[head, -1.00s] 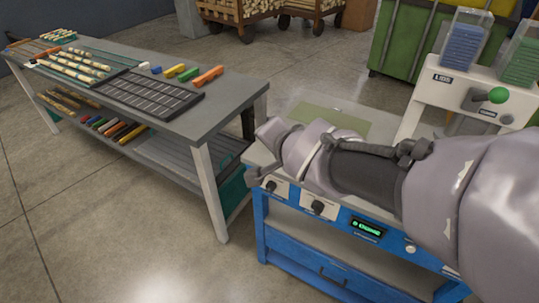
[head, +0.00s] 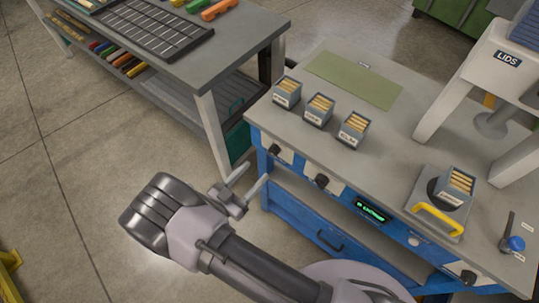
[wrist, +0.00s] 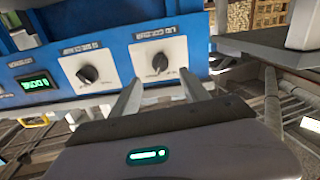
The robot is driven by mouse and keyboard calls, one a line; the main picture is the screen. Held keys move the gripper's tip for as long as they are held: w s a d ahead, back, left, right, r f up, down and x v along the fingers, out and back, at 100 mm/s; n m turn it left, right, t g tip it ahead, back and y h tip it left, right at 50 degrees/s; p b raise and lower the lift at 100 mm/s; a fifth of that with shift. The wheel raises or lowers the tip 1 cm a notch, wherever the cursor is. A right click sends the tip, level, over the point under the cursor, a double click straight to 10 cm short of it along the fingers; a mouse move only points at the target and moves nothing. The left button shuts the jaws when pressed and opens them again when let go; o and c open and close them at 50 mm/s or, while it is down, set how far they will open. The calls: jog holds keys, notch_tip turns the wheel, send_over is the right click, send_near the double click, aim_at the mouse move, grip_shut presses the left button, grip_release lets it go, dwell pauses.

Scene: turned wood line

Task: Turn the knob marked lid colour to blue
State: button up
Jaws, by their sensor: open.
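The blue workbench (head: 310,222) has white panels with dark knobs on its front. The leftmost knob (head: 274,150) in the head view appears to be the right-hand knob (wrist: 160,62) in the wrist view. A second knob (head: 321,180) sits nearer the green display (head: 371,211); the wrist view shows it on the left (wrist: 88,74). The panel labels are too small to read, so I cannot tell which is lid colour. My gripper (head: 257,171) is open and empty in front of the leftmost knob. In the wrist view its fingertips (wrist: 162,80) are just short of that knob, apart from it.
Several small grey boxes of sticks, one of them (head: 353,130), stand on the bench top. A white lids stand (head: 481,78) and a plate with a yellow handle (head: 437,219) are at right. A grey table (head: 237,48) stands close at left. Floor before the bench is open.

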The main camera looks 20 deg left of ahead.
aim_at(270, 154)
jog(key=b+x, duration=0.1)
jog(key=x, duration=0.7)
jog(key=shift+w+b, duration=0.2)
jog(key=shift+b, duration=0.1)
grip_shut()
